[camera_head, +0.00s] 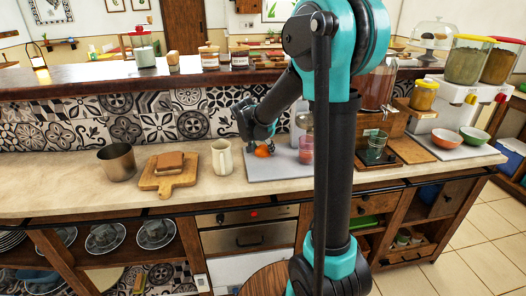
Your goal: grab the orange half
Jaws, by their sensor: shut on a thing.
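The orange half (262,152) is a small orange shape on or just above the light grey board (287,168) on the counter. My gripper (261,146) points down over it, with its fingers at the orange half and shut on it. The gripper is small in the picture, so the contact of each finger is hard to make out. I cannot tell whether the orange half touches the board.
A pink glass (306,150) stands just right of the orange half. A white pitcher (222,158), a wooden board with bread (170,180) and a metal pot (117,162) stand to the left. A green glass (376,146) and bowls (446,141) are to the right.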

